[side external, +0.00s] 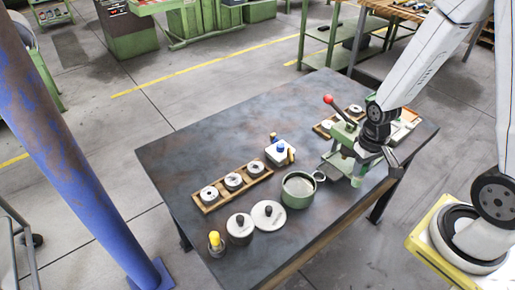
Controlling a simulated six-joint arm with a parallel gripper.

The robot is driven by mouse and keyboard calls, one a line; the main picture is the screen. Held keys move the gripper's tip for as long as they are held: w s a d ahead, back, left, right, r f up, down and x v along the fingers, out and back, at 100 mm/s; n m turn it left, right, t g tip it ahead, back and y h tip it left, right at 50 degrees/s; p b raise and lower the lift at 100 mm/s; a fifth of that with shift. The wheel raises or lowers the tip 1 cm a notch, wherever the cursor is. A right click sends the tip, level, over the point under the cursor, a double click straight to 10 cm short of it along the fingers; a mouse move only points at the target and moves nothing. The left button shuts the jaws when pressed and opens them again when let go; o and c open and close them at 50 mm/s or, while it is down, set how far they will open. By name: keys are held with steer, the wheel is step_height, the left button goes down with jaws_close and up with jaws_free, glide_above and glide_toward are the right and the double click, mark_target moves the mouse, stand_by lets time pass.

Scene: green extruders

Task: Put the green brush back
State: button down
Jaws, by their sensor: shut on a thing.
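My gripper (372,160) is black and hangs at the right part of the dark table, close beside the green press (343,135) with its red-knobbed lever. I cannot make out the green brush for certain anywhere in this view. The jaws overlap the press in the picture, so I cannot tell whether they touch it.
A green pot (298,203) stands left of my gripper. Two round lids, one white (275,222), and a yellow-topped bottle (215,249) are near the front. A wooden rack (211,206) holds three rings. A blue-knobbed white block (279,157) stands behind. The table's left back is clear.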

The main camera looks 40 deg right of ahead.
steer(key=w+d+f, duration=0.2)
steer(key=w+f, duration=0.7)
steer(key=w, duration=0.4)
steer(key=shift+d+f, duration=0.15)
steer(key=shift+f, duration=0.05)
steer(key=shift+w+f, duration=0.1)
steer(key=shift+w, duration=0.05)
steer(key=shift+w+f, duration=0.2)
steer(key=shift+f, duration=1.55)
steer(key=shift+f, duration=0.15)
steer(key=shift+c, duration=1.9)
jaws_free()
